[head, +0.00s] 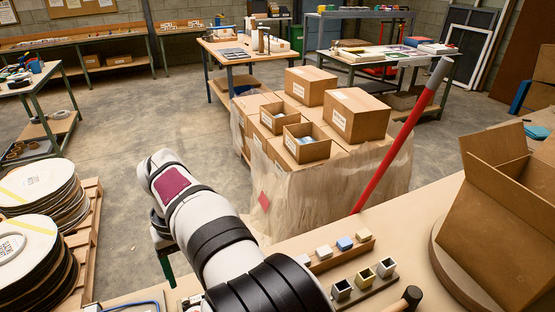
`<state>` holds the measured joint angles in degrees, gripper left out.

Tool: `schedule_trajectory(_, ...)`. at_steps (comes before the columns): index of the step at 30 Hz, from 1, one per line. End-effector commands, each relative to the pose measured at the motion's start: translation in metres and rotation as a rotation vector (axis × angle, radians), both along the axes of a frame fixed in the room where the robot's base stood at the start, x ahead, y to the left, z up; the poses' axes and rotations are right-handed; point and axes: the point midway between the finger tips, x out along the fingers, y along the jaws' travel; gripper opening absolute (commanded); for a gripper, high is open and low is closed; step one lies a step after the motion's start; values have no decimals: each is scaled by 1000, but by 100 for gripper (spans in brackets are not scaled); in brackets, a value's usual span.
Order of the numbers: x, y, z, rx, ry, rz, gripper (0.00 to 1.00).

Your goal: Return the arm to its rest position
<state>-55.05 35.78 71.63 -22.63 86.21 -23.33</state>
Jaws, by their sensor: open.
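My arm, white with black bands and a dark red panel, rises from the bottom edge in the head view. It reaches up and left over the near bench (435,212), and its bend stands over the floor beyond the bench edge. The lever of the press, a long red bar with a grey end (405,135), slants up at the right, apart from the arm.
Small blocks (344,243) and several small square cups (364,278) stand on the bench right of my arm, near a hammer (410,297). An open carton (505,215) is at the right. Wrapped boxes (350,175) stand beyond. Stacked discs (40,190) lie left; floor between is clear.

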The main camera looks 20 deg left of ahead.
Motion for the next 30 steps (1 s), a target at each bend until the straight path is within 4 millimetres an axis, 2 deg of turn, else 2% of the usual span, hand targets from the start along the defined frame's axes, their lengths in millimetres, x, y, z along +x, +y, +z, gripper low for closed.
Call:
schedule_trajectory(2, 17, -44, 19, 6, 6, -124, 67)
schedule_trajectory(3, 24, -80, 31, 10, 15, -223, 67)
schedule_trajectory(5, 25, -142, 47, 18, 29, -402, 67)
schedule_trajectory(6, 18, -185, 55, 22, 40, -528, 67)
schedule_trajectory(8, -3, -243, 59, 32, 56, -723, 67)
schedule_trajectory(9, -23, -277, 58, 41, 66, -850, 67)
schedule_trajectory(12, -77, -332, 43, 58, 90, -1131, 67)
schedule_trajectory(15, -117, -354, 25, 71, 108, -1311, 67)
schedule_trajectory(18, -134, -361, 14, 74, 115, -1391, 67)
schedule_trajectory(30, -137, -361, 13, 75, 117, -1401, 67)
